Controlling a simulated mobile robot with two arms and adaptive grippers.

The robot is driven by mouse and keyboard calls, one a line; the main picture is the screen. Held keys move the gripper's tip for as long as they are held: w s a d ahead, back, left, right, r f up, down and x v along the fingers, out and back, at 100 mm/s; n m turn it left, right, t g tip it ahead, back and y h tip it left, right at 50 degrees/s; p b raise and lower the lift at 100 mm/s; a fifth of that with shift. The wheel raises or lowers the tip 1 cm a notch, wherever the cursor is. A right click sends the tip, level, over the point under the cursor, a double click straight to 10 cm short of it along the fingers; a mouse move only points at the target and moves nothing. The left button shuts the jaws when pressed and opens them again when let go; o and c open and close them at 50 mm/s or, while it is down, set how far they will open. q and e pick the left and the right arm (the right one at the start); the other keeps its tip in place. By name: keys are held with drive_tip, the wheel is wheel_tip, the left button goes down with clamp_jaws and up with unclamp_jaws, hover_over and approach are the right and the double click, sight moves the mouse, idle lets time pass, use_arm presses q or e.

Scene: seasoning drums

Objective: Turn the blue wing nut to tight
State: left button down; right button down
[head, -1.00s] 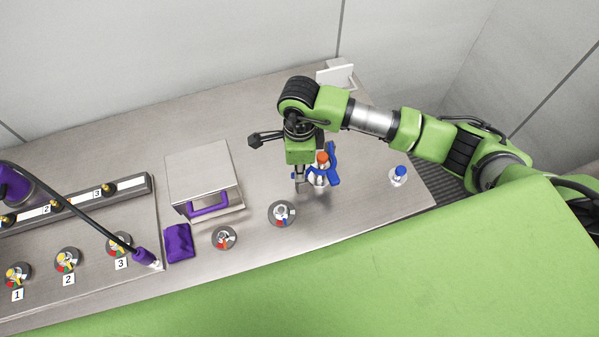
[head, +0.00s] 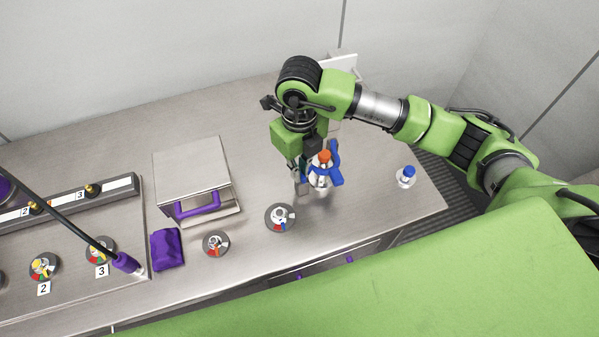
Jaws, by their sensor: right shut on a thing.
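The fingertips are partly hidden by the wrist and the body, so the exact contact and the angle of the nut are hard to see. My left gripper is not in view.
A metal box (head: 192,172) with a purple handle and a purple cloth-like piece (head: 167,250) stand to the left. Round grey discs (head: 280,217) lie in front. A blue-capped bottle (head: 406,176) stands at the right.

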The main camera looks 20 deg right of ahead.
drive_tip(key=m+b, duration=0.2)
drive_tip(key=m, duration=0.2)
drive_tip(key=shift+w+m, duration=0.1)
drive_tip(key=shift+m, duration=0.2)
drive_tip(key=m+b, duration=0.1)
drive_tip(key=m, duration=0.2)
drive_tip(key=shift+m, duration=0.4)
drive_tip(key=m+b, duration=0.1)
drive_tip(key=m, duration=0.4)
drive_tip(key=shift+r+b, duration=0.1)
drive_tip(key=shift+b, duration=0.2)
drive_tip(key=c, duration=2.2)
unclamp_jaws()
wheel_tip(320, 180, up, 12)
